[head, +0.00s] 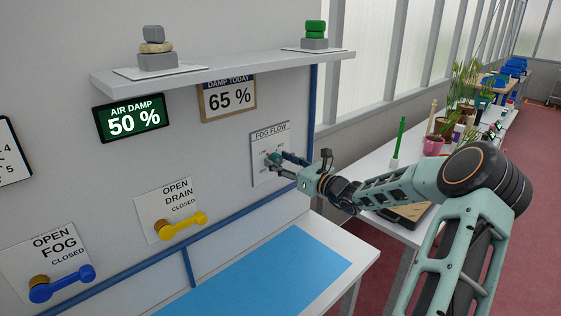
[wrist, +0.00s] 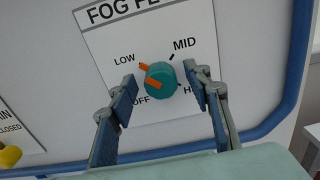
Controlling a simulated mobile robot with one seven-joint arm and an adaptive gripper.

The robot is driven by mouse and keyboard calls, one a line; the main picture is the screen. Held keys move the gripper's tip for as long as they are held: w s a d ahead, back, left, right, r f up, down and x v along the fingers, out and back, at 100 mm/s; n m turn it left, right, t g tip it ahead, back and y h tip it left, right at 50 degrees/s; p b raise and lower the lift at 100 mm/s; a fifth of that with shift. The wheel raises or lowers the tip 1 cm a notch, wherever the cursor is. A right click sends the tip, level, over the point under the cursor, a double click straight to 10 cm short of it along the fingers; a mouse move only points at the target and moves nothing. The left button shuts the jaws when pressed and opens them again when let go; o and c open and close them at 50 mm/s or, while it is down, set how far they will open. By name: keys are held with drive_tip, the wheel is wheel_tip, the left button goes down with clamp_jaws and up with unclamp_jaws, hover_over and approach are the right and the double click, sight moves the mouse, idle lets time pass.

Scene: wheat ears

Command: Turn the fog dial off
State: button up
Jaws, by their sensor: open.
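The fog dial (wrist: 165,79) is a round teal knob on the white FOG FLOW plate (wrist: 108,42), with LOW, MID, OFF and a partly covered H label around it. Orange marks show at its left side, the outer one beside LOW. Exactly where the dial points is hard to tell. My gripper (wrist: 160,76) is open, one blue-padded finger on each side of the dial, with gaps visible. In the head view my gripper (head: 278,160) is at the plate (head: 285,137) on the wall and covers much of the dial.
A yellow drain lever (head: 183,225) and a blue fog lever (head: 62,284) are on the wall at left. A shelf (head: 225,72) with stacked stones juts out above. A blue pipe (wrist: 290,100) runs beside and below the plate. A table with a blue mat (head: 270,270) stands below.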

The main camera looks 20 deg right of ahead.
drive_tip(key=c, duration=1.1)
drive_tip(key=shift+f+b, duration=0.1)
drive_tip(key=shift+b, duration=0.25)
drive_tip(key=n+b, duration=0.1)
drive_tip(key=b, duration=0.2)
drive_tip(key=n+b, duration=0.2)
drive_tip(key=b, duration=0.1)
drive_tip(key=shift+f+n, duration=0.3)
drive_tip(key=shift+c, duration=0.3)
drive_tip(key=n+b, duration=0.7)
drive_tip(key=b, duration=0.6)
drive_tip(key=n+b, duration=0.7)
drive_tip(key=b, duration=0.7)
drive_tip(key=shift+a+r, duration=0.1)
drive_tip(key=shift+a, duration=0.1)
drive_tip(key=shift+o, duration=0.2)
drive_tip(key=shift+r+n, duration=0.1)
drive_tip(key=shift+n, duration=0.2)
